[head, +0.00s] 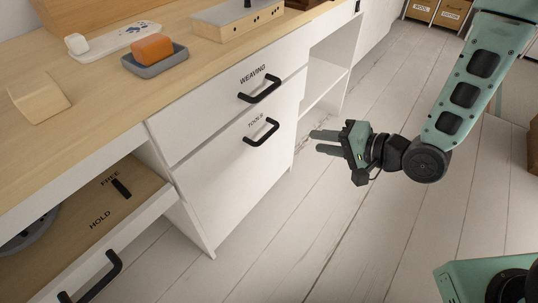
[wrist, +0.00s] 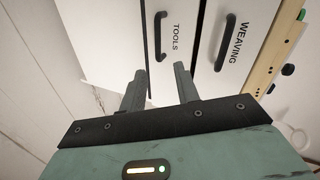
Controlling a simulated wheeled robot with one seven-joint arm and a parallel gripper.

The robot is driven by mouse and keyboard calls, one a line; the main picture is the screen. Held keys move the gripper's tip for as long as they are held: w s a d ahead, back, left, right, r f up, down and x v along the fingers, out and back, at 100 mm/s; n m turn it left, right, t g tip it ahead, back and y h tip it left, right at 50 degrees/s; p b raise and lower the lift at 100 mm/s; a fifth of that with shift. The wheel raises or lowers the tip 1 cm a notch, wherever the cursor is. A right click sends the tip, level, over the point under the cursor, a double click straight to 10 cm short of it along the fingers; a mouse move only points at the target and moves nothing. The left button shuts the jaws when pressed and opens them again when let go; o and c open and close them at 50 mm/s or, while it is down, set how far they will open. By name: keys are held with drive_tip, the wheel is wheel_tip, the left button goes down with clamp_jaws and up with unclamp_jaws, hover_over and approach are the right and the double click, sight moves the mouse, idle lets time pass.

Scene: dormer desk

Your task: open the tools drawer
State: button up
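The tools drawer (head: 232,190) is the lower white front in the desk, labelled TOOLS, with a black bar handle (head: 261,132). It looks shut. In the wrist view the tools drawer's handle (wrist: 159,36) stands ahead of the fingers, slightly left of the middle between them. My gripper (head: 320,141) is to the right of the handle in the head view, apart from it. Its two fingers are spread with a gap and nothing between them. In the wrist view the open fingertips (wrist: 158,75) point toward the drawer fronts.
The WEAVING drawer (head: 225,113) sits above, with its own black handle (head: 260,89). At the lower left a drawer or tray (head: 150,200) marked FREE and HOLD sticks out. An open shelf niche (head: 325,75) is right of the drawers. Floor in front is clear.

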sight(271, 134)
drive_tip(key=w+a+f+m+b, duration=0.1)
drive_tip(key=w+a+f+b, duration=0.1)
drive_tip(key=w+a, duration=0.1)
drive_tip(key=w+a+f+t+y+b, duration=0.1)
drive_tip(key=w+a+f+b, duration=0.1)
drive_tip(key=w+a+b, duration=0.1)
drive_tip(key=w+a+f+m+b, duration=0.1)
drive_tip(key=w+a+f+b, duration=0.2)
drive_tip(key=a, duration=0.3)
drive_tip(key=shift+w+a+f+m+t, duration=0.15)
drive_tip(key=shift+w+m+t, duration=0.15)
drive_tip(key=shift+w, duration=0.45)
clamp_jaws()
